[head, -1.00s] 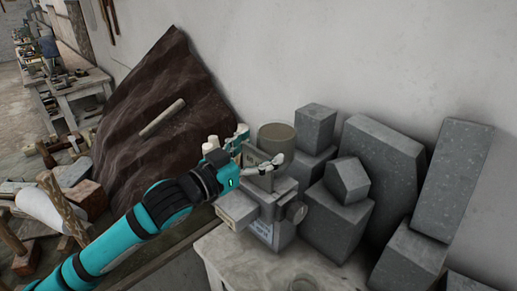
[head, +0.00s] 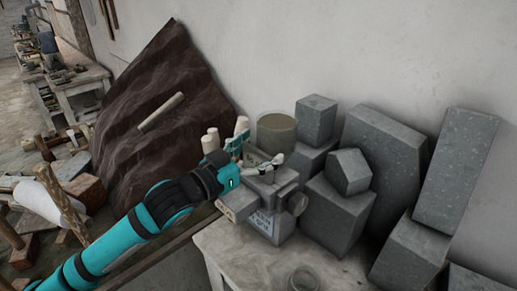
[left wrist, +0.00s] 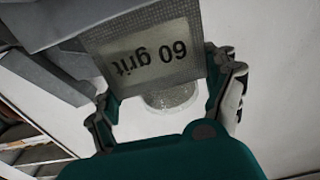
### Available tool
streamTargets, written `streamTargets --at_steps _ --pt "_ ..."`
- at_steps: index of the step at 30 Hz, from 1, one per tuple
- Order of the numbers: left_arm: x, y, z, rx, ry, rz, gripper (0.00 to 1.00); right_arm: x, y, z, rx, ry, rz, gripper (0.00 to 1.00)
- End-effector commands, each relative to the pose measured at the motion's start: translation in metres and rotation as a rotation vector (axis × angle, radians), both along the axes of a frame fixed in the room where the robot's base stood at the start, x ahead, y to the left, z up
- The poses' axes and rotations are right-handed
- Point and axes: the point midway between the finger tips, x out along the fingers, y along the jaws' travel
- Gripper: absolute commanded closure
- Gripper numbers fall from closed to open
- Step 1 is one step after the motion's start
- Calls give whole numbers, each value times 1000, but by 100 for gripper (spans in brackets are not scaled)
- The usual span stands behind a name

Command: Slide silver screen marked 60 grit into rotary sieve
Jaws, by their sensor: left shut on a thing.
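The silver screen (left wrist: 150,60), a flat grey mesh plate reading "60 grit" upside down, shows large between the fingers in the left wrist view. My left gripper (left wrist: 163,78) is shut on it. In the head view my left gripper (head: 257,150) is over the top of the rotary sieve (head: 264,222), a grey box with a round knob on its right side and a block jutting out on its left. The screen is mostly hidden by the fingers there. I cannot tell whether it touches the sieve. My right gripper is not in view.
A round translucent container (head: 276,133) stands behind the sieve. Grey stone blocks (head: 340,215) crowd its right side. A large dark rock slab (head: 165,95) leans on the wall at left. The pale table (head: 250,255) has some free room in front, beside a small jar (head: 303,279).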

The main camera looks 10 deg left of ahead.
Motion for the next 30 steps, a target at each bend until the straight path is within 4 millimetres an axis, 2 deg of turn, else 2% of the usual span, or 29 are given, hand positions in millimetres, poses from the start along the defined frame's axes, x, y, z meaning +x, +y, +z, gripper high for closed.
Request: streamTargets --at_steps 6,7,10,25,30 --pt "0 0 -6 0 0 0 61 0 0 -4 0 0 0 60" --pt "0 0 -6 0 0 0 13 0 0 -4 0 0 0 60" --pt "0 0 -6 0 1 0 0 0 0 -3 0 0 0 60" --pt "0 0 -8 1 5 0 0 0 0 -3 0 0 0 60" --pt "0 0 -2 1 5 0 0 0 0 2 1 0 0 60"
